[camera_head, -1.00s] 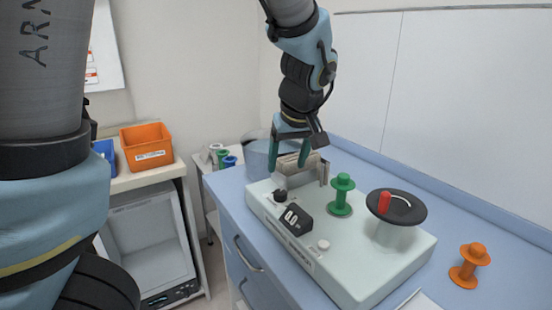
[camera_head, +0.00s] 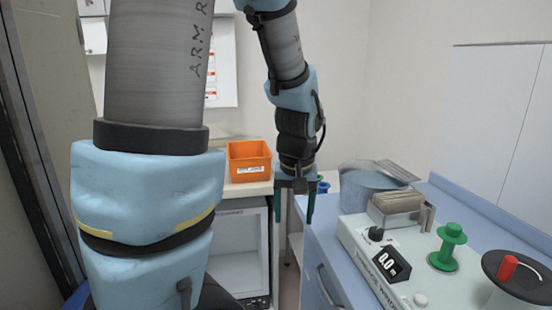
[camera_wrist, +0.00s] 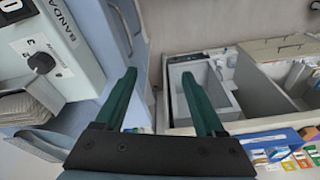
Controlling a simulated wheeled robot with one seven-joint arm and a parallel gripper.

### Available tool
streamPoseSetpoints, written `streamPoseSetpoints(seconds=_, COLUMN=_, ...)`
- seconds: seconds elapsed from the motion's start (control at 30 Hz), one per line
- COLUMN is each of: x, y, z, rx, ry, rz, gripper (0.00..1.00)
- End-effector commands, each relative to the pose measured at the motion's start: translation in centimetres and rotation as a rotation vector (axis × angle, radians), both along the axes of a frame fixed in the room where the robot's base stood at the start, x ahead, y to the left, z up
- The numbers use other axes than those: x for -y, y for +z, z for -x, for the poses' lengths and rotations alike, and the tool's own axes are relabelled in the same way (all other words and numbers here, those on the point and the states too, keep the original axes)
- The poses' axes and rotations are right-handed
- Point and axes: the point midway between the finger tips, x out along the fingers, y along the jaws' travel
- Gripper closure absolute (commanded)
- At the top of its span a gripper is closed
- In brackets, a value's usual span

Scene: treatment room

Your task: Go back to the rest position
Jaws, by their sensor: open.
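My gripper (camera_head: 293,212) hangs with its two dark green fingers pointing down, left of the white machine and in front of the cart. In the wrist view its fingers (camera_wrist: 158,76) stand apart with nothing between them. Part of the machine shows at the upper left in the wrist view (camera_wrist: 75,82). The gripper is clear of it.
An orange bin (camera_head: 249,160) stands on the cart behind the gripper. A blue-grey tub (camera_head: 360,193) stands behind the machine on the blue counter (camera_head: 312,240). The wrist view shows an open-topped grey container (camera_wrist: 215,90) beyond the fingers. Floor shows between cart and counter.

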Motion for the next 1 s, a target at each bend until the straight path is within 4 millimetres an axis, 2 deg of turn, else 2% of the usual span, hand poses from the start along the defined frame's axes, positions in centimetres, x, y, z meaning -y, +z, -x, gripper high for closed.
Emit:
streamPoseSetpoints(seconds=0.03, x=-1.6, y=-0.2, z=0.1, rx=-0.009, ry=0.012, rz=0.003, gripper=0.29)
streamPoseSetpoints(seconds=0.1, x=-3.3, y=-0.5, z=0.4, rx=-0.018, ry=0.01, rz=0.007, gripper=0.29)
streamPoseSetpoints(seconds=0.4, x=-9.0, y=-1.4, z=2.3, rx=-0.036, ry=-0.002, rz=0.019, gripper=0.29)
streamPoseSetpoints(seconds=0.6, x=-10.5, y=-1.6, z=3.0, rx=-0.039, ry=-0.009, rz=0.019, gripper=0.29)
streamPoseSetpoints(seconds=1.0, x=-10.6, y=-1.6, z=3.0, rx=-0.039, ry=-0.013, rz=0.02, gripper=0.29)
